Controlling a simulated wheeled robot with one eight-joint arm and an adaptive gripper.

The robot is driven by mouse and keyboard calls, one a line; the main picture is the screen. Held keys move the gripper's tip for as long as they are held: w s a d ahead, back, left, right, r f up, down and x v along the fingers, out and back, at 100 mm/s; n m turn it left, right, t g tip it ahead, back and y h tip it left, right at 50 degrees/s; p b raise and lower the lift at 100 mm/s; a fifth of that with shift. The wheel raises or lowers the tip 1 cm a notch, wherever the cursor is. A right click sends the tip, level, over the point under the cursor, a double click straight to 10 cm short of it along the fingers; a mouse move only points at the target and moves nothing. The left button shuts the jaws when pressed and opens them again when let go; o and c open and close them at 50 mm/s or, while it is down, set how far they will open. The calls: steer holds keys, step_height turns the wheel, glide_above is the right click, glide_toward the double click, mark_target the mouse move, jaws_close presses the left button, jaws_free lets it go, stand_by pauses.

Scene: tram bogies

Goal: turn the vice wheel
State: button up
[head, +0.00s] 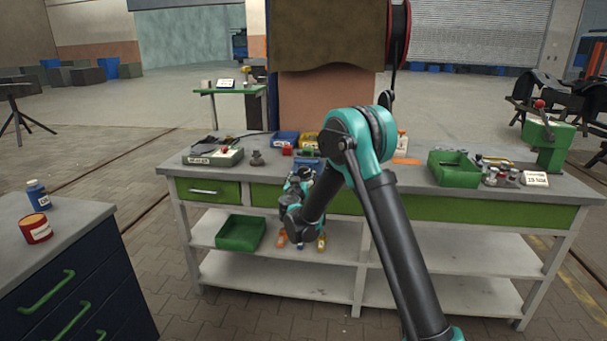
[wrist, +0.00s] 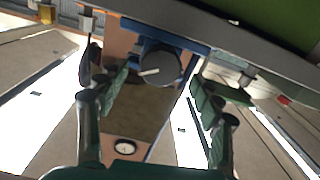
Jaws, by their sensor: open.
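In the wrist view a dark round wheel (wrist: 160,66) with a pale bar across its face sits on a blue body (wrist: 165,33), which looks like the vice. My gripper (wrist: 161,82) is open, with one finger on each side of the wheel in the picture. Gaps show between the fingers and the wheel; I cannot tell the depth between them. In the head view my gripper (head: 300,188) is at the front edge of the workbench. A bit of the blue body (head: 308,163) shows behind it. The wheel is hidden there by my arm.
The workbench (head: 400,182) carries a green bin (head: 453,168), a green press (head: 548,140) and a grey-green box (head: 213,156). A dark cabinet (head: 75,270) stands at left. Floor between is clear.

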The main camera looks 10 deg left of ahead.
mark_target(302, 174)
steer(key=shift+w, duration=1.85)
steer(key=shift+c, duration=0.5)
steer(key=c, duration=1.1)
steer(key=shift+o, duration=0.2)
steer(key=shift+n, duration=0.4)
steer(key=n, duration=0.3)
steer(key=shift+n, duration=0.4)
steer(key=n, duration=0.4)
steer(key=shift+a+n, duration=0.1)
steer(key=shift+n, duration=0.2)
steer(key=n, duration=0.4)
steer(key=shift+f, duration=0.1)
steer(key=shift+f+n, duration=0.1)
steer(key=shift+n, duration=2)
